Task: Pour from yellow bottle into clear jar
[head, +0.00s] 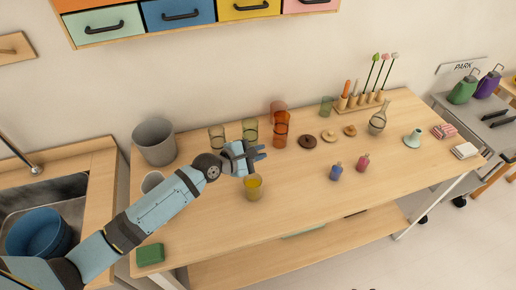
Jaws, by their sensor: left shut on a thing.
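My left gripper (255,155) is over the table, its fingers pointing right. It is shut on the yellow bottle (253,181), which is mostly hidden by the hand; only a small yellow patch shows below it. The clear jar (253,195) stands on the table just below the hand. The yellow patch overlaps the jar's upper part. I cannot tell whether the bottle touches the jar or how much of the yellow is inside it. My right gripper is not in view.
Tinted glasses (281,130) stand behind the hand, with a grey bin (154,142) at the back left. A blue bottle (336,172) and a pink bottle (362,162) stand to the right. A green block (150,254) lies front left. The front middle of the table is clear.

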